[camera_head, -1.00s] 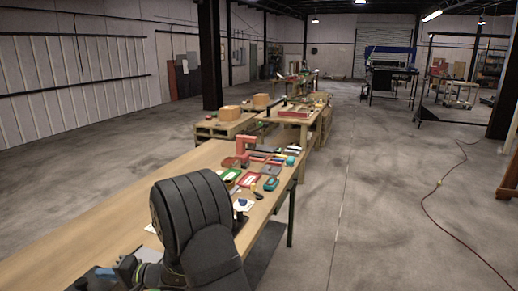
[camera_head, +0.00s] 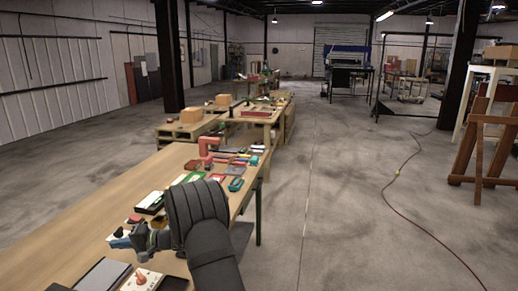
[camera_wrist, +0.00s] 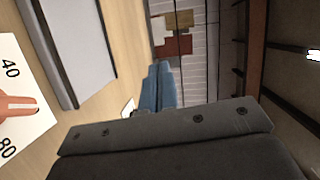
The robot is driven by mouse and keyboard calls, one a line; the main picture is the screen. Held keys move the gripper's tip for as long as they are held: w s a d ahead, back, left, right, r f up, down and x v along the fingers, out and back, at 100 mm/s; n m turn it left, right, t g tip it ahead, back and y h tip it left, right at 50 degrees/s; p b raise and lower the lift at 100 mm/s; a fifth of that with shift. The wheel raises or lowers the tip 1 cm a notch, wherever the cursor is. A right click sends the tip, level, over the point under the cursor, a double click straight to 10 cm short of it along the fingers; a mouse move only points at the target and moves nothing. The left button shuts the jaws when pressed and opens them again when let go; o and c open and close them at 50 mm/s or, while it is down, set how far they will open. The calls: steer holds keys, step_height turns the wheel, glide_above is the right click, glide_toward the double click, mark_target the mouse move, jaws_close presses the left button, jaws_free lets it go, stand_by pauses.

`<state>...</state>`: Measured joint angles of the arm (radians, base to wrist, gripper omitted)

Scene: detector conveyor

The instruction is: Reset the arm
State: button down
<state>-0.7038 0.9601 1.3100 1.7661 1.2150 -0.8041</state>
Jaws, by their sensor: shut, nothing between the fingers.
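My gripper (camera_head: 121,239) is above the near part of the wooden workbench (camera_head: 60,246) in the head view. Its blue fingers (camera_wrist: 158,89) show in the middle of the wrist view, closed together with nothing between them. My dark, ribbed arm link hides part of the bench edge.
A grey flat panel (camera_head: 103,273) and a white card with a red dial (camera_head: 141,279) lie at the bench's near end. Small tools and a red clamp-like object (camera_head: 208,148) lie farther along. Open floor (camera_head: 335,225) lies right of the bench.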

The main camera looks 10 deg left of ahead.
steer(key=v, duration=1)
steer(key=shift+w, duration=0.1)
